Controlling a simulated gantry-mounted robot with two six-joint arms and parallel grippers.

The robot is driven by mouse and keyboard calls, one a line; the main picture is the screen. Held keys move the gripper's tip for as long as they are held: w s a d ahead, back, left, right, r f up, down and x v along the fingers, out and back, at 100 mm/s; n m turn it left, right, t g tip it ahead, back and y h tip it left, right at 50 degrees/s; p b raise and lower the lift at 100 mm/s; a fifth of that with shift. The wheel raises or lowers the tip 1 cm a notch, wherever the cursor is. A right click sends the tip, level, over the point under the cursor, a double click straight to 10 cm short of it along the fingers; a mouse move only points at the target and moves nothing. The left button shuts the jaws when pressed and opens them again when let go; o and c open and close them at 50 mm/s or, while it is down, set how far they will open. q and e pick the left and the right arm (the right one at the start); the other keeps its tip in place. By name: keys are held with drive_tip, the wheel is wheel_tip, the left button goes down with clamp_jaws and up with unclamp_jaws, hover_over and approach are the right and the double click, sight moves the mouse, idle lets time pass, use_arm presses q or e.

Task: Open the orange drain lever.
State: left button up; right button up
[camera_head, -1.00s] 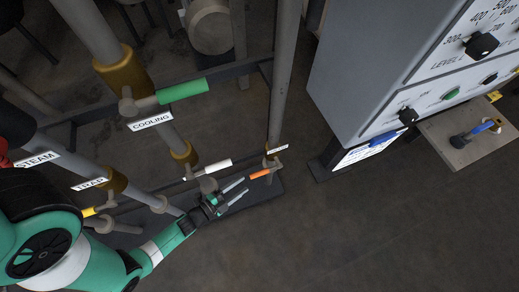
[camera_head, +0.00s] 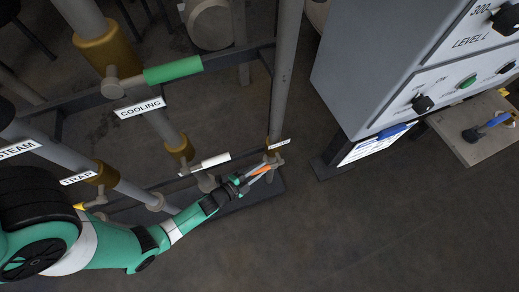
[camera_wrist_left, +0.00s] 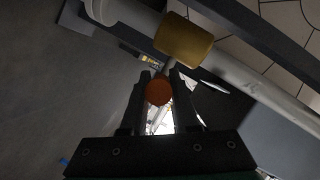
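The orange drain lever (camera_head: 265,168) is a short handle on a valve at the foot of a vertical grey pipe, above a dark base rail. My left gripper (camera_head: 260,174) has reached it from the lower left, with its two fingers on either side of the handle. In the left wrist view the lever's round orange end (camera_wrist_left: 159,92) sits between the open fingers (camera_wrist_left: 163,98). I cannot tell whether either finger touches it. My right gripper is not in view.
A white-handled valve (camera_head: 210,161) stands just left of my left gripper. A green cooling lever (camera_head: 173,70) is higher up on the pipework. A grey control cabinet (camera_head: 365,65) stands to the right. The floor (camera_head: 350,230) in front is clear.

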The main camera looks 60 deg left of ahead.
use_arm(q)
clamp_jaws()
idle(1.0)
